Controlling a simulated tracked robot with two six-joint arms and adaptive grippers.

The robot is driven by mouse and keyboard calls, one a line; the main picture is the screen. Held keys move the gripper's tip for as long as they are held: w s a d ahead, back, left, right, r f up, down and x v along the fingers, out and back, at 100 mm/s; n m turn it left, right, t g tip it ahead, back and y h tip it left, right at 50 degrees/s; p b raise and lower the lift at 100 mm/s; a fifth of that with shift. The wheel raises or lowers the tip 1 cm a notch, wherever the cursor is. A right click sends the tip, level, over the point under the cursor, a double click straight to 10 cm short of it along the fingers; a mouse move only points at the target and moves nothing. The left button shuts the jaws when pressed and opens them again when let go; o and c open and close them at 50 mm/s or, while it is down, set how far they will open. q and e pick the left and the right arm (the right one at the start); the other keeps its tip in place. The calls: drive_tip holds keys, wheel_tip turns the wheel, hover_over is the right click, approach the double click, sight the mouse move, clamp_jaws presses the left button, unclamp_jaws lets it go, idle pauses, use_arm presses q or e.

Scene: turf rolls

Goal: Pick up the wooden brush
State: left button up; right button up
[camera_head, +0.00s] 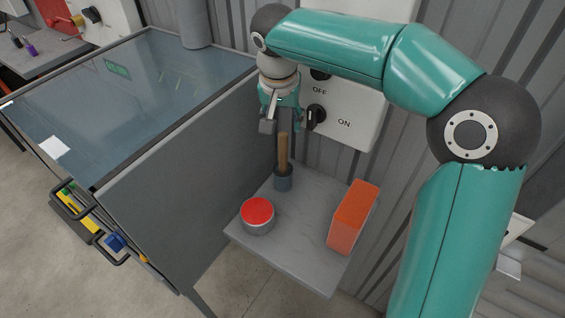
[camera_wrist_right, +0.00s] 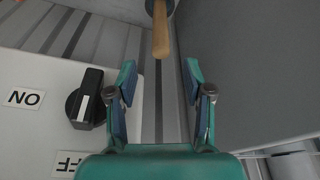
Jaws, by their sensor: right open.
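The wooden brush (camera_head: 283,152) stands upright on a small grey shelf (camera_head: 300,256), its tan handle pointing up from a dark blue-grey cylinder. I cannot tell whether that cylinder is the brush's head or a cup. My right gripper (camera_head: 281,120) hangs above the handle's top, open and empty. In the right wrist view, the handle (camera_wrist_right: 161,36) shows at the top middle. It lies beyond the two spread fingertips (camera_wrist_right: 160,74), roughly in line with the gap between them, and is not held. My left gripper is not in view.
A round tin with a red top (camera_head: 257,214) and an orange block (camera_head: 353,217) stand on the shelf. A white switch box (camera_head: 348,128) with a black knob is on the wall close behind my gripper. A grey cabinet (camera_head: 185,187) borders the shelf's left.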

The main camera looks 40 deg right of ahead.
sight(284, 133)
drive_tip(key=x, duration=0.5)
drive_tip(key=shift+s+a+x, duration=0.1)
drive_tip(key=shift+a+x, duration=0.05)
drive_tip(key=shift+x, duration=1.2)
drive_tip(key=shift+s+a+x, duration=0.15)
drive_tip(key=shift+x, duration=1.2)
clamp_jaws()
